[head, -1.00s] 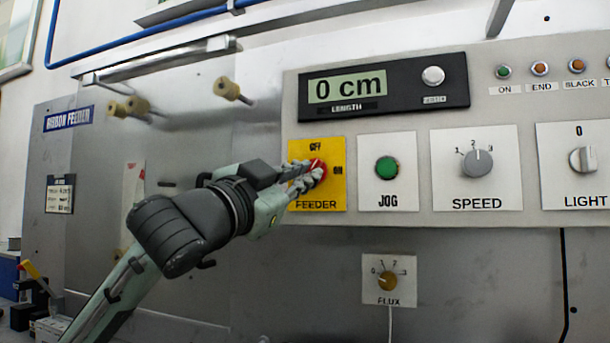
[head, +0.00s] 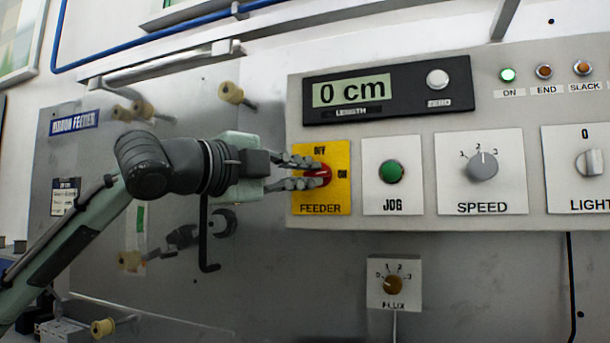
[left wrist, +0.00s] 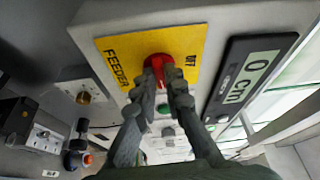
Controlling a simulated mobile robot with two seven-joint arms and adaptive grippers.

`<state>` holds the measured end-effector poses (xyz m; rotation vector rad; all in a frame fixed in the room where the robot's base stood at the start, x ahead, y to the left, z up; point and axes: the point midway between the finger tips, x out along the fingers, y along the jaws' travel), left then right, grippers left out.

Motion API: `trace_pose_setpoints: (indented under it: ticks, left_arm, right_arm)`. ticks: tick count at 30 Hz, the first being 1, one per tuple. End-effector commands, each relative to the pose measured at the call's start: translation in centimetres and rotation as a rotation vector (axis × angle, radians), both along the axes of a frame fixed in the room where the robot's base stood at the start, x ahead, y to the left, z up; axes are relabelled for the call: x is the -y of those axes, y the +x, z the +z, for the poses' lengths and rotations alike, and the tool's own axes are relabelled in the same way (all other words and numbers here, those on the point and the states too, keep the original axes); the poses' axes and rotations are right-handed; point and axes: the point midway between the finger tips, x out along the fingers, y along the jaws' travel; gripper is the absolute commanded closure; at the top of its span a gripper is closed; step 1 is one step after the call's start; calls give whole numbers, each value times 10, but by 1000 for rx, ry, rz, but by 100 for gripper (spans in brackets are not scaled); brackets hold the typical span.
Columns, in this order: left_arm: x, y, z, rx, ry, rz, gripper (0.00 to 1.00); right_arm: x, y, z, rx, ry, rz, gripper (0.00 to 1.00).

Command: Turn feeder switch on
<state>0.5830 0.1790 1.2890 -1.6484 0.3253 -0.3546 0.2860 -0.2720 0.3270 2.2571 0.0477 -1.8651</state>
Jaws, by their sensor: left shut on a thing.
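The red feeder switch knob (head: 319,174) sits on a yellow plate (head: 321,208) marked OFF at the top, ON at the right and FEEDER below. My left gripper (head: 316,174) comes in from the left, its fingers level above and below the knob and shut on it. In the left wrist view, the red knob (left wrist: 157,65) sits between the two fingertips. The fingers partly cover the knob, so I cannot clearly read where it points. The green ON lamp (head: 507,74) at the upper right is bright. My right gripper is not in view.
Right of the switch are the green JOG button (head: 391,171), the SPEED dial (head: 483,166) and the LIGHT knob (head: 590,162). The length display (head: 352,90) above reads 0 cm. The FLUX dial (head: 393,284) is below. Yellowish spools (head: 231,93) stick out at the left.

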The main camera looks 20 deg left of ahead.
Motion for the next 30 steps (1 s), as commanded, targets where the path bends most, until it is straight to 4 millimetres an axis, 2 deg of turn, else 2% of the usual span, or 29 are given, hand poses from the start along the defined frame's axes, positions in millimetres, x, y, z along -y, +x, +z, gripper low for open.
trace_pose_setpoints:
  ticks: [10,24,25,30]
  left_arm:
    - [0,0,1,3,111,1,100]
    - [0,0,1,5,123,2,100]
    - [0,0,1,5,123,2,87]
    - [0,0,1,5,122,1,69]
  right_arm:
    - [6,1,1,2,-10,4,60]
    - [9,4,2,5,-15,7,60]
    - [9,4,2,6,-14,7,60]
    - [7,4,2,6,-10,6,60]
